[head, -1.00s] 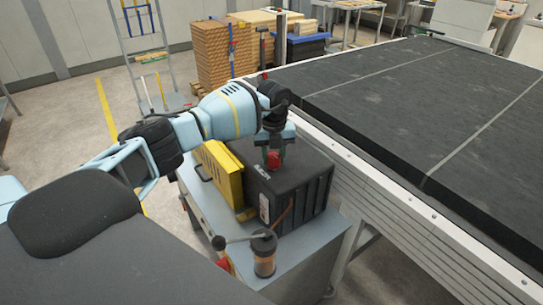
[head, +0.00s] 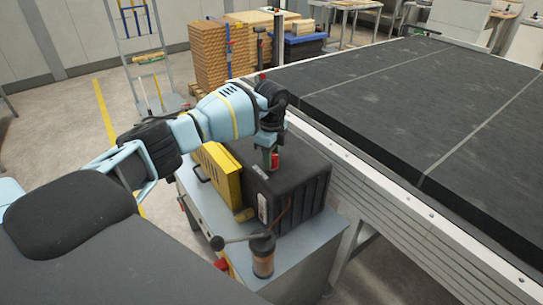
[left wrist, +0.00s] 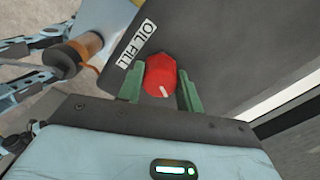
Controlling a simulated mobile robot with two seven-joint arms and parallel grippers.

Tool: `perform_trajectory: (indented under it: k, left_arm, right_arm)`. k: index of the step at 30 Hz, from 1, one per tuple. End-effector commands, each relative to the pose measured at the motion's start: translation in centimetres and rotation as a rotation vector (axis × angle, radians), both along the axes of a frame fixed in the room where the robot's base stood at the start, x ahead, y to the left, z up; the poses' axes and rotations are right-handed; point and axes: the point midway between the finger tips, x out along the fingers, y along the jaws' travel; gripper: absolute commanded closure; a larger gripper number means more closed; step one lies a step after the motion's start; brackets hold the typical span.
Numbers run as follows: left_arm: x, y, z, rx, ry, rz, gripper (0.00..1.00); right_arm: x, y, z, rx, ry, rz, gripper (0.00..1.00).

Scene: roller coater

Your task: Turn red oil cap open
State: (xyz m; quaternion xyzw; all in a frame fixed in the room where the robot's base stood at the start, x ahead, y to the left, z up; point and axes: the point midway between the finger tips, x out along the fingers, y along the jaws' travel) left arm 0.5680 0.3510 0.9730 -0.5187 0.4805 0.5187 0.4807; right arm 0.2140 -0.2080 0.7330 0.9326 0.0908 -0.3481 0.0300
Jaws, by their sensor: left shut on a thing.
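The red oil cap (left wrist: 161,76) sits on top of the black tank (head: 297,188), beside a white "OIL FILL" label (left wrist: 137,45). The cap has a white line mark, which points towards the lower edge in the left wrist view. My left gripper (left wrist: 160,86) is over the tank top, its two green fingers on either side of the cap and shut on it. In the head view the cap (head: 275,160) shows just below the left gripper (head: 271,157), partly hidden by it. My right gripper is not in view.
A yellow case (head: 221,172) stands left of the tank on the grey cabinet (head: 300,258). A pump with a lever and amber cylinder (head: 263,256) stands in front. The long black conveyor bed (head: 420,110) runs along the right.

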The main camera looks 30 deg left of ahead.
Motion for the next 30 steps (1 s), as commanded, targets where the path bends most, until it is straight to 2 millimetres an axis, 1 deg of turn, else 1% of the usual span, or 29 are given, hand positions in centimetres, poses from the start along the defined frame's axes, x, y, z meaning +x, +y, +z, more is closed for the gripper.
perform_trajectory:
  k: [3,9,15,21,30]
  left_arm:
    - [-0.02,0.00,-0.04,0.000,0.001,0.108,0.87]
    - [-0.03,0.00,-0.04,0.000,0.001,0.270,0.87]
    - [-0.03,0.00,-0.05,0.000,0.001,0.389,0.87]
    - [-0.04,-0.01,-0.06,0.000,0.001,0.459,0.87]
    - [-0.04,-0.02,-0.06,0.000,0.001,0.491,0.87]
  right_arm:
    - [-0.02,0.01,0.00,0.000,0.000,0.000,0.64]
    - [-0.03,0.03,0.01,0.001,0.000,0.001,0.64]
    - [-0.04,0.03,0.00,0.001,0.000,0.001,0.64]
    - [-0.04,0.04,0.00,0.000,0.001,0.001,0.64]
    - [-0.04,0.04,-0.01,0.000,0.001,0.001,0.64]
